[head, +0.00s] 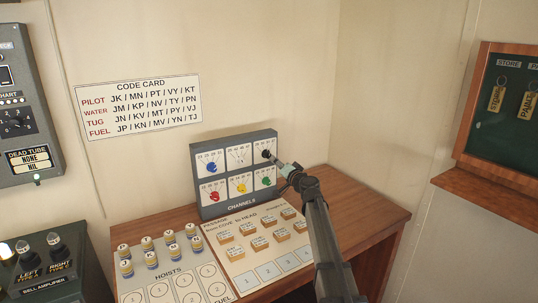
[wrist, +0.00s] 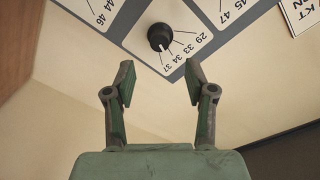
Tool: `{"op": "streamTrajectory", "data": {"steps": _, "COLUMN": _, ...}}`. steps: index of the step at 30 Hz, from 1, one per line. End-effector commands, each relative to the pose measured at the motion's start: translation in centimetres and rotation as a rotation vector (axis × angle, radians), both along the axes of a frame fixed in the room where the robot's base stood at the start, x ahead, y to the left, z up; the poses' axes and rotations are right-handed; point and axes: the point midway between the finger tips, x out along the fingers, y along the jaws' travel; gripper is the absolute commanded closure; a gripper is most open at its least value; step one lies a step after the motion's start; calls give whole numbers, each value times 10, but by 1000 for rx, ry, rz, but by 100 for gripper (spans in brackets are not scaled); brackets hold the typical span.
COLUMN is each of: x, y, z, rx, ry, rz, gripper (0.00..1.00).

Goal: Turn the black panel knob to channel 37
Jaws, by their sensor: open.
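The black panel knob (head: 266,153) is at the top right of the grey channels panel (head: 234,133). In the wrist view the black knob (wrist: 159,36) sits on a white plate marked 29, 33, 34 and 37. Its white pointer mark faces down in that view, roughly along the line to the 37 label (wrist: 167,68). My gripper (wrist: 159,75) is open and empty, its fingers apart and short of the knob in the picture, with no visible contact. In the head view my gripper (head: 280,165) is close in front of the knob and partly covers the panel's right edge.
Blue (head: 211,168), white, red (head: 214,196), yellow (head: 241,188) and green (head: 266,181) knobs share the panel. Tagged blocks and striped pegs (head: 150,259) stand on the desk below. The wall (head: 410,90) is to the right.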

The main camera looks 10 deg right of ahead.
Motion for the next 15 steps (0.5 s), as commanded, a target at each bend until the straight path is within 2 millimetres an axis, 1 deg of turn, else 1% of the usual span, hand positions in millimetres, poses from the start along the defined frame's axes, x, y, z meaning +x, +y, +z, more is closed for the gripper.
{"op": "streamTrajectory", "data": {"steps": 1, "x": 15, "y": 3, "z": 3, "rx": 1, "ry": 1, "rz": 1, "gripper": 45}}
{"op": "streamTrajectory", "data": {"steps": 6, "x": 44, "y": 14, "z": 3, "rx": 1, "ry": 0, "rz": 1, "gripper": 45}}
{"op": "streamTrajectory", "data": {"steps": 10, "x": 62, "y": 20, "z": 2, "rx": 1, "ry": 0, "rz": 0, "gripper": 45}}
{"op": "streamTrajectory", "data": {"steps": 15, "x": 75, "y": 26, "z": 1, "rx": 1, "ry": 0, "rz": 1, "gripper": 45}}
